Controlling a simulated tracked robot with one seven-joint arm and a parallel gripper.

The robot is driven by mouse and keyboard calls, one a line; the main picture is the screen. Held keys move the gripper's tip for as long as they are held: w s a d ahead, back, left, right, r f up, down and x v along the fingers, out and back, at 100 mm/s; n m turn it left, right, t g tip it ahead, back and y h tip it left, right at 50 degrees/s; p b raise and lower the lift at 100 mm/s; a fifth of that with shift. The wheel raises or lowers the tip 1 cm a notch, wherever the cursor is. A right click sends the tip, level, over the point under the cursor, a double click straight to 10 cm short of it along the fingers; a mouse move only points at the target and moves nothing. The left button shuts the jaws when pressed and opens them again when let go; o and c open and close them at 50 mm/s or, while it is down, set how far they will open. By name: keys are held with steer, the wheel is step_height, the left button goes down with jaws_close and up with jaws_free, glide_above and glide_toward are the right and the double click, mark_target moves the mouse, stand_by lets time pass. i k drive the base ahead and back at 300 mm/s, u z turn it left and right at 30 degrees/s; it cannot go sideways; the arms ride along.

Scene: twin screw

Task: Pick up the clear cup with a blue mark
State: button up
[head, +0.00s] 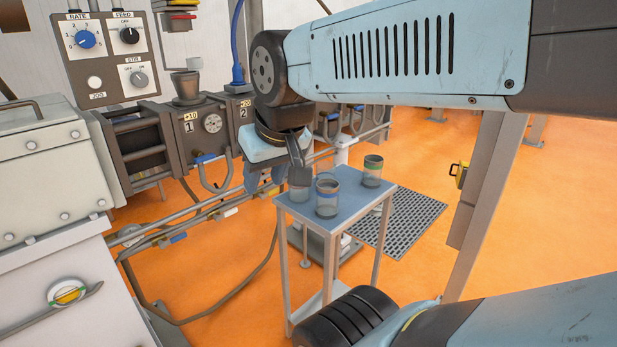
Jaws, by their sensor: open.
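Several clear cups stand on the small blue-topped table (345,190). A third cup (372,175) at the back right has a green band and dark contents. My gripper is open and points down at the left edge of the table. One finger is in front of or beside the left cup; I cannot tell whether they touch.
A machine with pipes and hoses (200,140) stands left of the table. A control panel (108,50) with knobs is at the upper left. A grey cabinet (60,280) is at the near left. A dark floor grate (405,222) lies behind the table. The orange floor is open at right.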

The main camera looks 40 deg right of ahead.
mark_target(325, 168)
steer(key=z, duration=0.3)
steer(key=i, duration=0.2)
steer(key=z, duration=2.7)
steer(key=k, duration=1.15)
steer(key=u, duration=1.1)
steer(key=i, duration=0.55)
steer(key=z, duration=0.1)
